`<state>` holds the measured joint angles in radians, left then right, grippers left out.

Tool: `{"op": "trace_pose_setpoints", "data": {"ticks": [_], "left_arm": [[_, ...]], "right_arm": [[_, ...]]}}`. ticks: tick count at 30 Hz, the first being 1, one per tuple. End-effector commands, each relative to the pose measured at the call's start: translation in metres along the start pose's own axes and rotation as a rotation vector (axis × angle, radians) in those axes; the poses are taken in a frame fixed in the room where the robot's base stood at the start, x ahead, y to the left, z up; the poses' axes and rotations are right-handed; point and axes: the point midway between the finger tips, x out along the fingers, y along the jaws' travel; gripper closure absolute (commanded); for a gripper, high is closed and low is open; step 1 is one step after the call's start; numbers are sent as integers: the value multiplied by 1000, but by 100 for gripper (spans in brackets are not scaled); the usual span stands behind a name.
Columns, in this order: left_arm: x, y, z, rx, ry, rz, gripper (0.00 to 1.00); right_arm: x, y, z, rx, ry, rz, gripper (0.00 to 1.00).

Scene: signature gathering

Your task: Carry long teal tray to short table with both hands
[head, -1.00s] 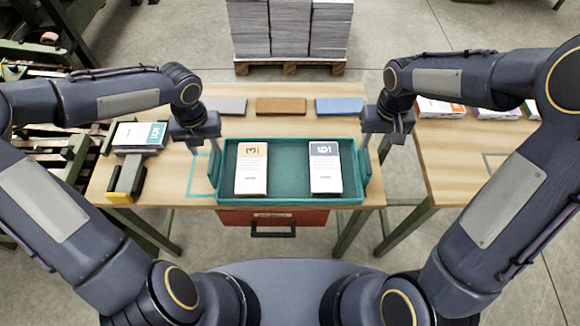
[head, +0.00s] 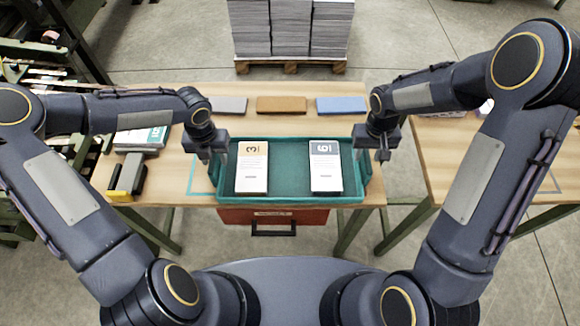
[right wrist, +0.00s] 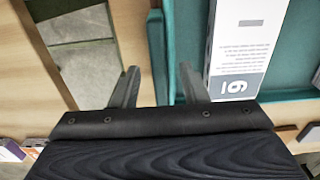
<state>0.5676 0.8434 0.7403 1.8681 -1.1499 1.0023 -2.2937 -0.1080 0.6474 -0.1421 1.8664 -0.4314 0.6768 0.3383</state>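The long teal tray (head: 290,200) lies level on the wooden table in the middle of the head view. It holds two white booklet stacks, one marked 3 (head: 252,168) and one marked 6 (head: 326,167). My left gripper (head: 217,157) is at the tray's left end wall, its fingers apart near the rim. My right gripper (head: 373,153) is at the right end wall. In the right wrist view its fingers (right wrist: 158,85) are open, one on each side of the tray wall (right wrist: 156,50), with gaps visible. Parts of both end walls are hidden by the grippers.
Grey, brown (head: 281,105) and blue (head: 341,105) blocks lie behind the tray. A yellow-and-black device (head: 127,177) sits at left. A second wooden table (head: 440,150) stands right, across a floor gap. A red drawer (head: 318,216) hangs below the tray's table.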

Motion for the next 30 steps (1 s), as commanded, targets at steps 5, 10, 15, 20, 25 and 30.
{"op": "trace_pose_setpoints", "data": {"ticks": [5, 10, 15, 20, 25, 30], "left_arm": [[11, 0, 0, -1, 0, 0, 60], [13, 0, 0, 0, -1, 1, 60], [12, 0, 0, 0, -1, 1, 67], [12, 0, 0, -1, -1, 1, 88], [12, 0, 0, -1, -1, 1, 100], [12, 0, 0, -1, 0, 1, 100]], "right_arm": [[12, 0, 0, 1, -1, 0, 60], [13, 0, 0, 1, 0, 0, 60], [13, 0, 0, 1, 0, 0, 67], [12, 0, 0, 0, 0, 0, 88], [12, 0, 0, 0, 0, 0, 100], [12, 0, 0, 1, 0, 0, 100]]}}
